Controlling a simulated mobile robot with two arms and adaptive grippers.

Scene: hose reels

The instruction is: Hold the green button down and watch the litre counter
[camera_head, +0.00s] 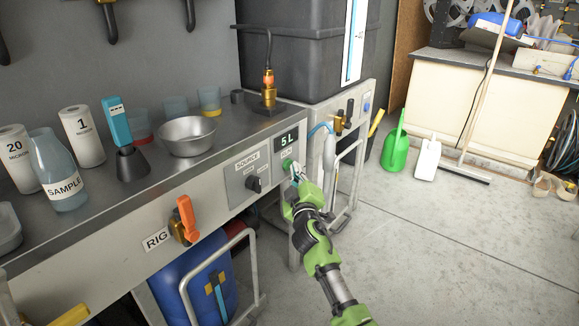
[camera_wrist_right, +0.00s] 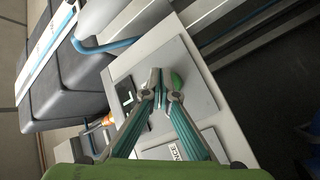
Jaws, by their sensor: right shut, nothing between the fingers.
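The litre counter (camera_head: 287,139) is a small dark display on the front panel of the bench and reads 5 L in the head view. Its display shows sideways in the right wrist view (camera_wrist_right: 125,95), partly cut off by shadow and angle. The green button (camera_wrist_right: 176,79) is a small rounded green shape on the grey panel plate. In the head view my right gripper mostly hides it. My right gripper (camera_head: 293,170) is shut and empty, its tips at the panel just below the counter. Its tips (camera_wrist_right: 164,91) lie beside the button; I cannot tell whether they press it. My left gripper is out of view.
A SOURCE selector knob (camera_head: 253,184) sits left of my gripper. An orange RIG valve handle (camera_head: 187,218) sticks out farther left. A sample bottle (camera_head: 58,170) and steel bowl (camera_head: 188,136) stand on the bench top. The floor (camera_head: 430,250) to the right is clear.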

